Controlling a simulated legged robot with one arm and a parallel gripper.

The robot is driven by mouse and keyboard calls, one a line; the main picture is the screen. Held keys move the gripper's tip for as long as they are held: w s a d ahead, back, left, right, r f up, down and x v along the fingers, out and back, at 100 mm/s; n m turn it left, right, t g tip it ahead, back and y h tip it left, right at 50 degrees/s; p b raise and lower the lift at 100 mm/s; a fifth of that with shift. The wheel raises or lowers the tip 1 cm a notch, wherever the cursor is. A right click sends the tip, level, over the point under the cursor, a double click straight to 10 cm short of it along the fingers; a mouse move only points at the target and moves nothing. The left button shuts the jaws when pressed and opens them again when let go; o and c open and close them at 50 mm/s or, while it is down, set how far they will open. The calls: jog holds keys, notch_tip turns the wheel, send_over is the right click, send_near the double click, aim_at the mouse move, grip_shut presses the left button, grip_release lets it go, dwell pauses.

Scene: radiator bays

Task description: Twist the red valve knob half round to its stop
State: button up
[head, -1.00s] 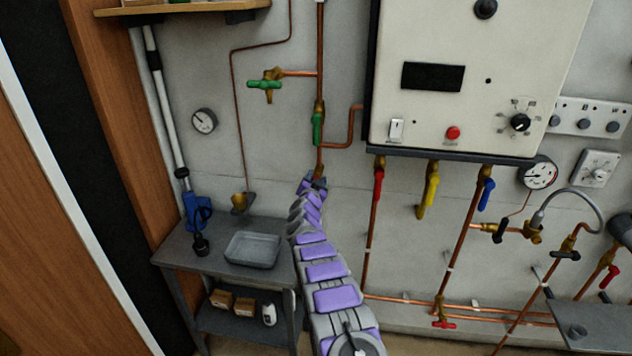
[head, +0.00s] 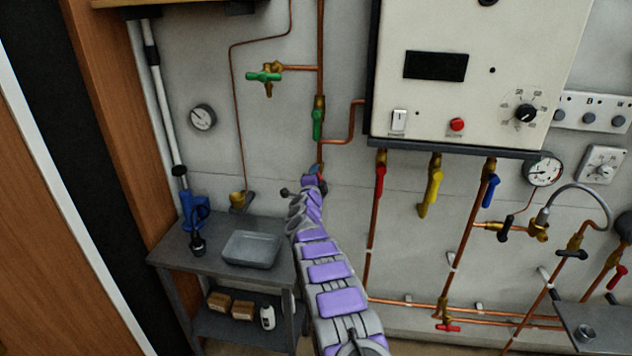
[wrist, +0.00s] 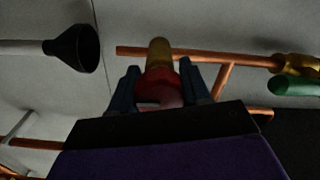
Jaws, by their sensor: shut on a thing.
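The red valve knob (wrist: 166,92) sits between the two dark blue fingers of my gripper (wrist: 162,78) in the wrist view. A brass body (wrist: 159,52) shows just beyond it. The fingers press on the knob from both sides. In the head view my gripper (head: 315,178) is at the vertical copper pipe below a green lever (head: 318,122). There my arm and gripper hide the knob, and its turn angle cannot be read.
A grey bench (head: 200,247) with a tray (head: 252,250) stands below left. The boiler panel (head: 470,110) is right of my gripper, with red (head: 380,180), yellow (head: 430,190) and blue (head: 490,188) levers beneath. A black flared piece (wrist: 75,48) is close in the wrist view.

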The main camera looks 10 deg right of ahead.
jog(key=shift+f+m+b, duration=0.2)
jog(key=shift+m+b, duration=0.15)
jog(key=shift+m, duration=0.35)
jog(key=o, duration=1.1)
jog(key=shift+r, duration=0.1)
jog(key=shift+c, duration=0.2)
jog(key=shift+s, duration=0.1)
jog(key=shift+s, duration=0.1)
jog(key=v, duration=1.7)
jog(key=shift+b, duration=0.4)
jog(key=shift+a, duration=0.1)
